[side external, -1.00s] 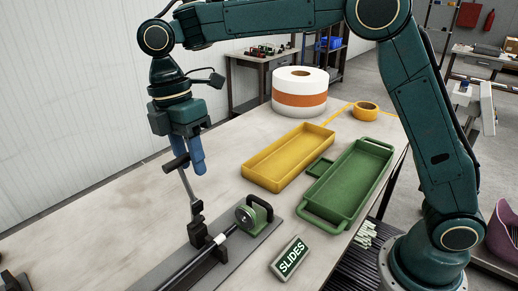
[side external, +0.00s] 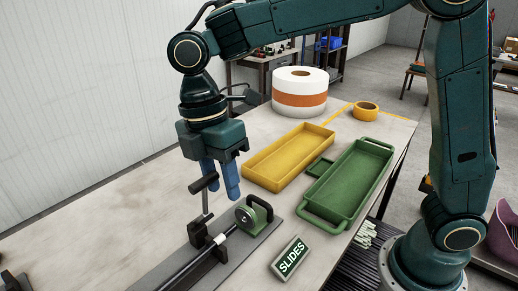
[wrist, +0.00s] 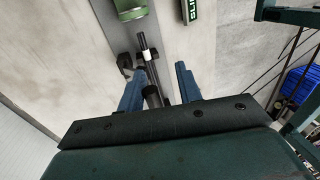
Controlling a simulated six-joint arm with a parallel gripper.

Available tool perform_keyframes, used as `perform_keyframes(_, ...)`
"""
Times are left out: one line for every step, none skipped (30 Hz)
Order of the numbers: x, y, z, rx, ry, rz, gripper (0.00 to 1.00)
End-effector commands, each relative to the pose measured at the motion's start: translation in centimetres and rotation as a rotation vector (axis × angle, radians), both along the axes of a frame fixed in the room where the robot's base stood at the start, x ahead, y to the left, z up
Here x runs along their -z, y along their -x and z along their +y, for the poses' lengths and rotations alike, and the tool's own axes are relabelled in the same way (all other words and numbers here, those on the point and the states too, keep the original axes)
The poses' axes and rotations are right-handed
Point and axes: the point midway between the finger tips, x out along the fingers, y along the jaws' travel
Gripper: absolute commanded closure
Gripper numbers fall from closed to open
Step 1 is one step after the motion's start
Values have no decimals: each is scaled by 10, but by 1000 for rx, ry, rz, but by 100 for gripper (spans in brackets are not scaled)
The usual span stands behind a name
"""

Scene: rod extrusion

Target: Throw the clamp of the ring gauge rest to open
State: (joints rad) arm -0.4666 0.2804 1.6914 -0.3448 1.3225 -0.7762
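The clamp is a steel lever with a black bar handle (side external: 203,183) on a black bracket (side external: 207,238). Its lever now stands nearly upright in the side external view. The ring gauge (side external: 256,211), a green-framed ring, sits on the grey rest plate (side external: 262,232) beside the bracket, and a dark rod (side external: 193,270) lies along the plate. My gripper (side external: 220,188) is at the handle, with its blue fingers apart. In the wrist view, my gripper (wrist: 160,70) shows a clear gap, with the handle (wrist: 151,97) between the fingers, nearer the left one. I cannot tell whether they touch.
A yellow tray (side external: 250,181) and a green tray (side external: 310,210) stand to the right, both empty. A SLIDES sign (side external: 290,258) lies at the front. A tape roll (side external: 366,111) and a large white-orange roll (side external: 300,100) are at the back. Bare bench (side external: 110,220) lies left.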

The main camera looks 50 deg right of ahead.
Motion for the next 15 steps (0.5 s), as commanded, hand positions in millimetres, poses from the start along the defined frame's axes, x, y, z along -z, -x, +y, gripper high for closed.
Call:
perform_keyframes(3, 6, 0, -1, 0, 0, 65)
perform_keyframes(4, 10, 0, -1, 1, 1, 65)
perform_keyframes(7, 14, 0, -2, 1, 1, 65)
perform_keyframes(9, 17, 0, -3, 0, 2, 65)
perform_keyframes(11, 20, 0, -2, 1, 1, 65)
perform_keyframes(14, 24, 0, -1, 2, 2, 65)
perform_keyframes(14, 25, 0, -2, 0, -9, 65)
perform_keyframes(14, 26, 0, -1, 0, -18, 65)
perform_keyframes(15, 27, 0, -2, 0, -29, 65)
perform_keyframes(16, 28, 0, -2, 0, -39, 65)
perform_keyframes(17, 29, 0, -2, 1, -48, 65)
perform_keyframes(18, 30, 1, -2, 0, -62, 65)
perform_keyframes(19, 31, 1, -2, 0, -73, 65)
perform_keyframes(20, 32, 0, -3, 0, -83, 65)
perform_keyframes(21, 34, 0, -3, -1, -99, 65)
